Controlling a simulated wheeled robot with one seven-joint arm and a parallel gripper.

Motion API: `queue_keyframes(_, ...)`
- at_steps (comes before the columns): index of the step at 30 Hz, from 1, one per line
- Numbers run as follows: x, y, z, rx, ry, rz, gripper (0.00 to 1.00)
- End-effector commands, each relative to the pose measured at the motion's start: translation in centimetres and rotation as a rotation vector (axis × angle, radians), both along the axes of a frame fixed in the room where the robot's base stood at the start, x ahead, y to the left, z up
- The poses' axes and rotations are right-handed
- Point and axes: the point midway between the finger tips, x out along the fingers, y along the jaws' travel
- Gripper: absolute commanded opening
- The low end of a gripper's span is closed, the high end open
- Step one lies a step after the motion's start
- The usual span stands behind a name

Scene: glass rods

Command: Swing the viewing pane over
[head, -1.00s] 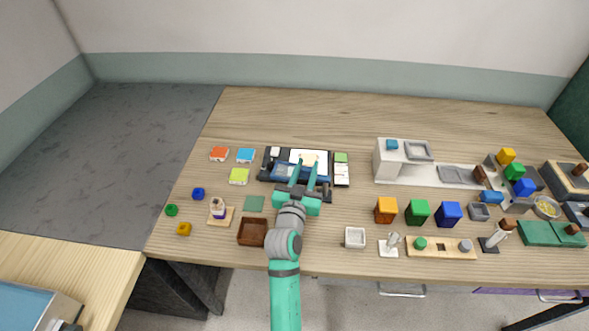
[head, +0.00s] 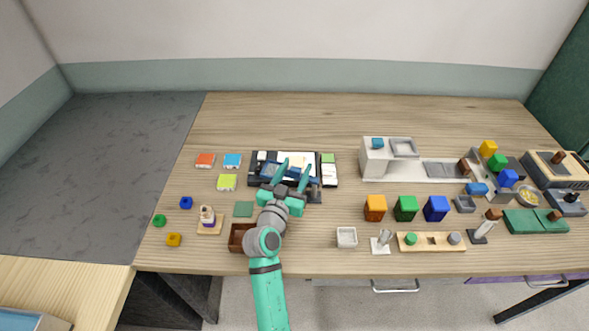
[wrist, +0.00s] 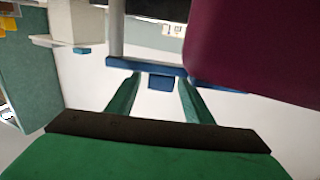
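The viewing pane appears to be the blue-framed piece (head: 268,171) on the black station (head: 254,178) in the head view; my fingers partly cover it. In the wrist view a blue frame bar (wrist: 118,63) crosses ahead of my fingers, with a small blue tab (wrist: 160,83) on its near side. My gripper (head: 296,163) is over the station. Its two green fingers also show in the wrist view (wrist: 158,80), spread apart with the tab between their tips and a gap on each side. The gripper looks open and empty.
A brown tray (head: 237,238) and a green square (head: 243,209) lie near my arm. Coloured cubes (head: 405,208) and a white unit (head: 374,160) stand to the right. The table behind the station is clear.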

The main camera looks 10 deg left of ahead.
Motion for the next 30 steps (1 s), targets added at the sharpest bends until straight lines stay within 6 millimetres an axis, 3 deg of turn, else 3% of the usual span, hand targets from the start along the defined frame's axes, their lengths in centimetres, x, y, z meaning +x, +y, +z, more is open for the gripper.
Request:
queue_keyframes(8, -0.6, 0.3, 0.1, 0.0, -0.001, 0.003, 0.47)
queue_keyframes(21, -7.9, 1.6, 0.0, 0.0, 0.0, 0.003, 0.47)
queue_keyframes(30, -10.6, 2.0, 0.0, 0.001, 0.0, 0.001, 0.47)
